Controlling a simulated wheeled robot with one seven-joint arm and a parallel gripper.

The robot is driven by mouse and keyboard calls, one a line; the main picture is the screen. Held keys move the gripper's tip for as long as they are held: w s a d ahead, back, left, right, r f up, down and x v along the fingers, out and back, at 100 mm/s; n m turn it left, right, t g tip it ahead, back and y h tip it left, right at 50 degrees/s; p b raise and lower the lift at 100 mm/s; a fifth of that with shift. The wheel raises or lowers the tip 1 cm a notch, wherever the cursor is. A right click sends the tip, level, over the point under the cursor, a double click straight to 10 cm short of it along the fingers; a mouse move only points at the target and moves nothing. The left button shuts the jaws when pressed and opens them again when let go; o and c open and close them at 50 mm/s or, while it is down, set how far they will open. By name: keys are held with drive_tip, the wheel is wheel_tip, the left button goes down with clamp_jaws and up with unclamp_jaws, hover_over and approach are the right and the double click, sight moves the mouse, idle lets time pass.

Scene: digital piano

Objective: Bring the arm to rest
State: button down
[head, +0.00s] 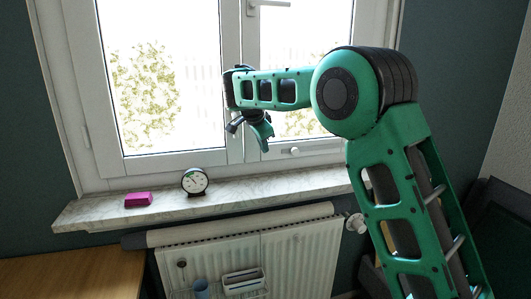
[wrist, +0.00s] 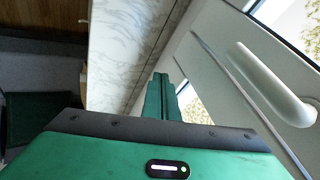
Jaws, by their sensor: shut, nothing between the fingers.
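My green and black arm reaches in from the right in the head view and bends left in front of the window. My gripper (head: 264,135) hangs at its end, above the marble sill and in front of the window frame. In the wrist view my gripper (wrist: 161,82) points along the sill, its green fingers shut together with nothing between them. It touches nothing that I can see.
A pink block (head: 138,200) and a round dial clock (head: 195,182) stand on the marble sill (head: 290,184). Below are a radiator (head: 300,255) and a wooden tabletop (head: 60,280). A white window handle (wrist: 272,85) is close by in the wrist view.

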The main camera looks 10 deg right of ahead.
drive_tip(key=s+r, duration=0.4)
drive_tip(key=r, duration=0.1)
drive_tip(key=s+d+f+n+g, duration=0.2)
drive_tip(key=s+d, duration=0.8)
drive_tip(key=d, duration=0.2)
drive_tip(key=s+d+f+n+g, duration=0.1)
drive_tip(key=s+d+f+g, duration=0.1)
drive_tip(key=s+d, duration=1)
drive_tip(key=s+d+f+n+g+y, duration=0.1)
drive_tip(key=s+d+f, duration=0.2)
drive_tip(key=s, duration=0.4)
drive_tip(key=s+d+f+n, duration=0.1)
drive_tip(key=s+d+f, duration=0.1)
drive_tip(key=s, duration=0.5)
drive_tip(key=s+f+n, duration=0.1)
drive_tip(key=s+f, duration=0.1)
drive_tip(key=s, duration=0.3)
drive_tip(key=s+a+f+n+g+y, duration=0.1)
drive_tip(key=s+f, duration=0.2)
drive_tip(key=s, duration=0.3)
drive_tip(key=s+a+f+y, duration=0.1)
drive_tip(key=s+f, duration=0.2)
drive_tip(key=s, duration=0.3)
drive_tip(key=shift+s+a+f+n, duration=0.2)
drive_tip(key=shift+s+a+n, duration=0.05)
drive_tip(key=shift+n, duration=0.15)
drive_tip(key=shift+w+f+g, duration=0.25)
drive_tip(key=shift+w+g, duration=0.05)
drive_tip(key=shift+w, duration=0.35)
